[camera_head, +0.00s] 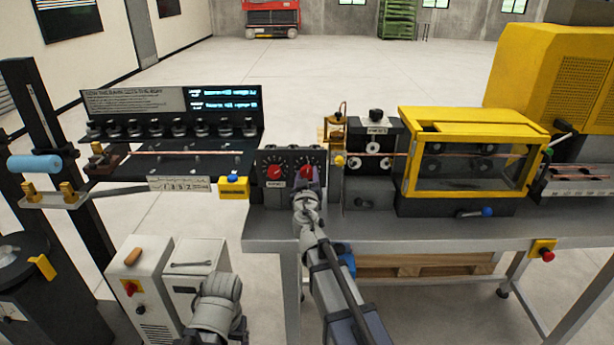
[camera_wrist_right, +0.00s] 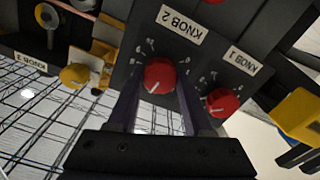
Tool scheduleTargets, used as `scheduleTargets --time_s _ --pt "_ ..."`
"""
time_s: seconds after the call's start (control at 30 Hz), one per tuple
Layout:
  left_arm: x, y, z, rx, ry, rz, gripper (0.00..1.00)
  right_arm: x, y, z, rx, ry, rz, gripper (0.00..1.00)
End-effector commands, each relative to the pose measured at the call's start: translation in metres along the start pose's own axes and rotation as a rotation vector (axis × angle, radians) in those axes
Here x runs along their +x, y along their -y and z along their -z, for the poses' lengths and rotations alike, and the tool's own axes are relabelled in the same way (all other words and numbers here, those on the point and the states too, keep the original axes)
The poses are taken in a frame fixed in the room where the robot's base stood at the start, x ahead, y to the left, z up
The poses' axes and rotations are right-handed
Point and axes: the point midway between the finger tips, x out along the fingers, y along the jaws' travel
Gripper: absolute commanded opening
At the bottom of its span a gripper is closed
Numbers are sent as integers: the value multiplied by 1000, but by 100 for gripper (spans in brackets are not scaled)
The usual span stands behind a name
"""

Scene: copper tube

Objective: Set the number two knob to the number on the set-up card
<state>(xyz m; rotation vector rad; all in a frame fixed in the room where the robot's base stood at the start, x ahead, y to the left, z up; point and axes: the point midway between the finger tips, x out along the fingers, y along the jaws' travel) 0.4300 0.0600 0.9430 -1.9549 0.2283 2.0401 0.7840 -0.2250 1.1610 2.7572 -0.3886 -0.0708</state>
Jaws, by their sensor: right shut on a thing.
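The knob 2 dial is a red knob (camera_wrist_right: 160,75) with a white pointer, on a dark panel labelled KNOB 2 (camera_wrist_right: 182,25). In the wrist view, where the lettering is upside down, its pointer slants to the lower left. My right gripper (camera_wrist_right: 158,100) has a finger on each side of this knob and is shut on it. In the head view the right gripper (camera_head: 307,184) covers part of the knob 2 dial (camera_head: 306,172). A white card (camera_head: 180,184) with handwritten-looking digits hangs left of the panel; I cannot read it surely.
The red knob 1 (camera_head: 275,172) sits close beside knob 2. A yellow box with a blue button (camera_head: 234,187) is left of the panel. Rollers (camera_head: 376,152) and a yellow-framed machine (camera_head: 470,112) stand to the right. A grey bench (camera_head: 430,232) carries them.

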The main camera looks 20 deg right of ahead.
Motion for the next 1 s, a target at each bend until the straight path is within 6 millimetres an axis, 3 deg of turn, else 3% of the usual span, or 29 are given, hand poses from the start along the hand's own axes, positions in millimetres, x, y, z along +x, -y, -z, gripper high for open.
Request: scheduleTargets --time_s 1.0 --pt "1 0 0 0 0 0 81 0 2 -1 -913 0 0 0"
